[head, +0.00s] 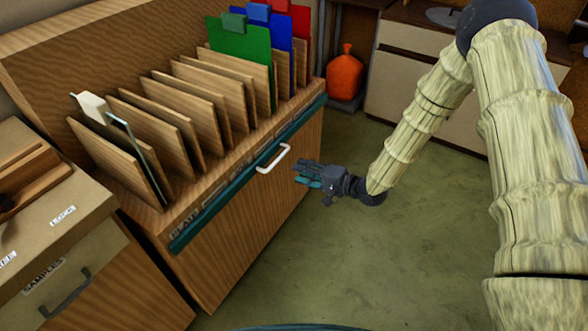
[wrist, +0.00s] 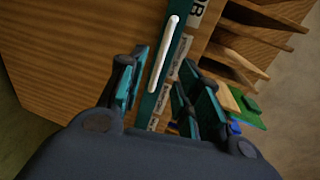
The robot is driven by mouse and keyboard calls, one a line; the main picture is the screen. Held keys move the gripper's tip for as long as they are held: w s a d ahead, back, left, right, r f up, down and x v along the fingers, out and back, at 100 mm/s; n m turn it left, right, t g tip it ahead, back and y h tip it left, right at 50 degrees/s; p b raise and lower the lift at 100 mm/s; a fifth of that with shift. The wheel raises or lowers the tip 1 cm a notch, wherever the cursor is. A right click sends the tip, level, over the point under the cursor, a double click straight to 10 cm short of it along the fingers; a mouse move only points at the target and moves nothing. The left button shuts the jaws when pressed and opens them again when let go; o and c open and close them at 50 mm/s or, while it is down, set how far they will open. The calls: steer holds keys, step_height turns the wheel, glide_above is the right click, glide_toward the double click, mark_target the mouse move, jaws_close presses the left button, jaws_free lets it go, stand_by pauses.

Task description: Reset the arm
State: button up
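My gripper (head: 308,174) hangs over the green floor at the end of my arm, to the right of the rack cabinet's front. In the wrist view its two teal-padded fingers (wrist: 166,98) stand apart with nothing held between them. A white bar handle (head: 273,158) on the cabinet's teal front strip (head: 222,203) is just left of the gripper in the head view. In the wrist view the handle (wrist: 165,55) lies ahead of the fingers, with a gap that I cannot measure.
A slotted wooden rack (head: 205,90) holds green (head: 240,50), blue and red sheets, and a clear pane (head: 135,150) at its left. A drawer cabinet (head: 60,265) stands at lower left. An orange sack (head: 345,75) is at the back. The middle floor (head: 400,240) is clear.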

steer(key=shift+s+d+r, duration=0.1)
steer(key=shift+s+d, duration=0.15)
steer(key=shift+d, duration=0.05)
stand_by(0.4)
steer(key=s+d+f+n+g+h+p, duration=0.1)
steer(key=s+d+f+h+p, duration=0.15)
steer(key=s, duration=0.45)
steer(key=s+d+f+n+g+h+p, duration=0.1)
steer(key=s+d+f+g+h+p, duration=0.2)
steer(key=s, duration=0.4)
steer(key=s+d+f+n+h+p, duration=0.1)
steer(key=s+f+h+p, duration=0.15)
steer(key=s+f, duration=0.4)
steer(key=s+d+r+n+g+h+p, duration=0.2)
steer(key=s+d, duration=0.1)
steer(key=s, duration=0.8)
steer(key=s+d+r+n+g+h+p, duration=0.1)
steer(key=s+d+r+g+h+p, duration=0.1)
steer(key=s, duration=1)
steer(key=d+g, duration=0.1)
steer(key=d, duration=0.1)
steer(key=shift+d+n+h, duration=0.3)
steer(key=shift+n, duration=0.1)
